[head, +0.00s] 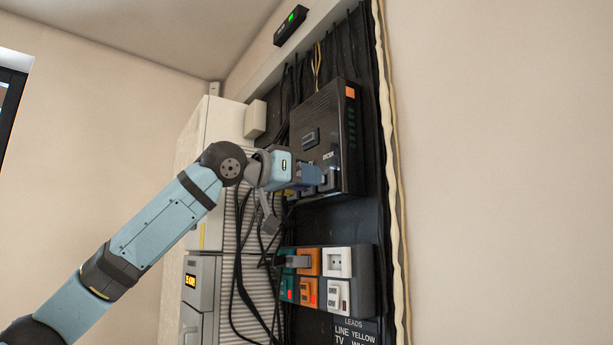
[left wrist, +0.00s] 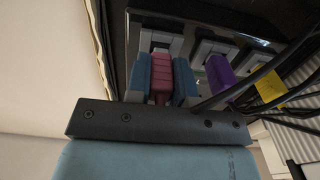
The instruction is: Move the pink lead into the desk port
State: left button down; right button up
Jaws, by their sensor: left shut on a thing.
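My left gripper (head: 312,176) is at the lower front of a black box (head: 335,115) on the wall panel. In the left wrist view its two blue fingers (left wrist: 161,82) are shut on a pink plug (left wrist: 160,70), the end of the pink lead. The plug's far end is at a grey-white port (left wrist: 162,40) on the box; I cannot tell whether it is inside or just in front. My right gripper is not in view.
A purple plug (left wrist: 220,75) is at the neighbouring port, close beside the fingers. Below the box is a socket block (head: 367,285) with green, orange and white sockets. The wall at right is bare.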

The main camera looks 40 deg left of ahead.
pick_arm(q)
jog(key=shift+w+d, duration=0.2)
jog(key=shift+w, duration=0.25)
dwell(0.6)
jog(key=c, duration=0.9)
grip_release()
jog(key=shift+s+a, duration=0.15)
jog(key=shift+s, duration=0.15)
jog(key=b+v, duration=0.2)
jog(key=v, duration=1.1)
jog(key=shift+s+a+f, duration=0.1)
jog(key=shift+s, duration=0.05)
